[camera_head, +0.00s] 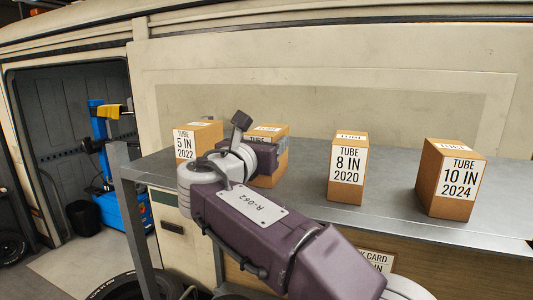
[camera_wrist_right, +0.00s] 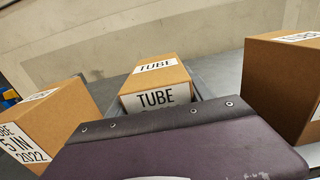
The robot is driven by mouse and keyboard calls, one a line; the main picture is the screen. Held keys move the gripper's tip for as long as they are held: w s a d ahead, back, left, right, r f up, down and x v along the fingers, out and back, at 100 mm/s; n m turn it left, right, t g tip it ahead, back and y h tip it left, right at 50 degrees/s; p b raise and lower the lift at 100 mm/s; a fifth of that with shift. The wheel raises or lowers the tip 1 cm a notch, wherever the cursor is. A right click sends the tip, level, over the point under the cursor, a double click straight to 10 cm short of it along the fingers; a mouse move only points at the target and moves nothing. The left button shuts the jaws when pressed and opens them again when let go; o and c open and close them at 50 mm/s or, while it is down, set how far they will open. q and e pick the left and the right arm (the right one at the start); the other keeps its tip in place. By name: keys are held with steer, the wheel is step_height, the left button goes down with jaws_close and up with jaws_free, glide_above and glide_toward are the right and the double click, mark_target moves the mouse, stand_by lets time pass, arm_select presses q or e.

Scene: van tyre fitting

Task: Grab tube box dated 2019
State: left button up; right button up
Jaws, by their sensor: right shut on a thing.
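Several brown tube boxes stand on a grey metal shelf. My right gripper (camera_head: 268,156) is shut on the second box from the left (camera_head: 265,130). In the right wrist view this held box (camera_wrist_right: 157,80) shows "TUBE" on its top and front. The rest of its front label, with any date, is hidden behind my gripper, so I cannot read 2019. The box appears upright; whether it touches the shelf is unclear. My left gripper is not in view.
Left of the held box stands the "5 IN 2022" box (camera_head: 207,134). To its right are "8 IN 2020" (camera_head: 347,168) and "10 IN 2024" (camera_head: 451,180), with bare shelf (camera_head: 393,190) between them. A van wall (camera_head: 330,60) rises behind.

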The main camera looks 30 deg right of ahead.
steer(key=shift+f, duration=0.1)
step_height(320, 180, up, 10)
stand_by(0.4)
